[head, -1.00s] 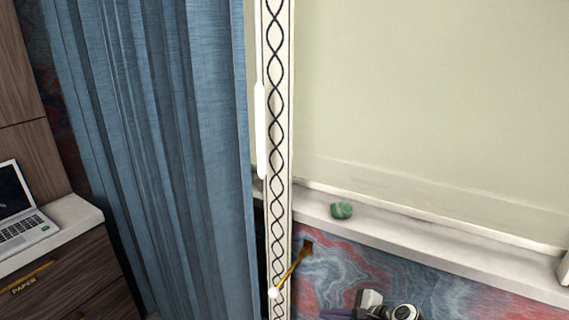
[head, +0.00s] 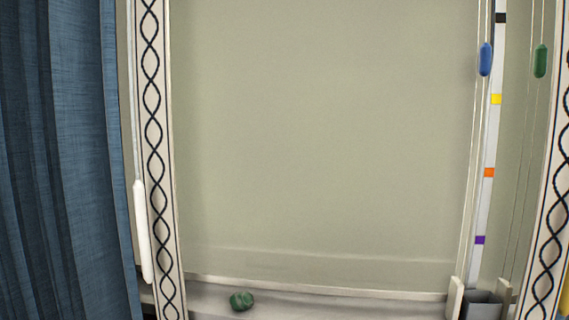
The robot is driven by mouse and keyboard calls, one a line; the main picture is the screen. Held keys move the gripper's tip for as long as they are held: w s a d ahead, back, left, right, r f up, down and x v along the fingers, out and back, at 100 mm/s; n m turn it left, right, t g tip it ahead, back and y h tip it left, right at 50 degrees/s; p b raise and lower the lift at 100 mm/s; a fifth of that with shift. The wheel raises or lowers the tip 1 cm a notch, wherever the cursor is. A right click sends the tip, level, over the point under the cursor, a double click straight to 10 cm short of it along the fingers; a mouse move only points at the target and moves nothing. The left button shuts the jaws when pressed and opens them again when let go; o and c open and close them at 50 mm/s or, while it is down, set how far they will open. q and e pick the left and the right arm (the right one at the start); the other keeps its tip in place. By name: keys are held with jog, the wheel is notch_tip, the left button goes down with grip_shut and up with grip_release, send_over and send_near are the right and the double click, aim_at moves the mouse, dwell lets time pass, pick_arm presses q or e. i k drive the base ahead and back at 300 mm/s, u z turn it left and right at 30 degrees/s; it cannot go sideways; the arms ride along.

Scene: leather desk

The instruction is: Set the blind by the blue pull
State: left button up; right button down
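The blue pull (head: 485,59) hangs on a cord at the upper right, beside a pale vertical strip (head: 491,150) with black, yellow, orange and purple marks. The pull is level with the stretch between the black and yellow marks. The pale green-grey blind (head: 320,140) covers the window, and its lower edge is close above the sill. A green pull (head: 540,61) hangs to the right of the strip. Neither of my grippers shows in this view.
A white pull (head: 143,232) hangs at the left by the patterned trim (head: 154,150) and the blue curtain (head: 60,160). A green lump (head: 241,300) lies on the sill (head: 340,303). A grey box (head: 481,304) is below the strip. More patterned trim (head: 551,220) stands at the right.

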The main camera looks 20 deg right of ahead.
aim_at(485, 49)
jog(key=z, duration=1.7)
jog(key=k, duration=0.5)
jog(key=z, duration=1.6)
jog(key=i, duration=1)
jog(key=u, duration=1.4)
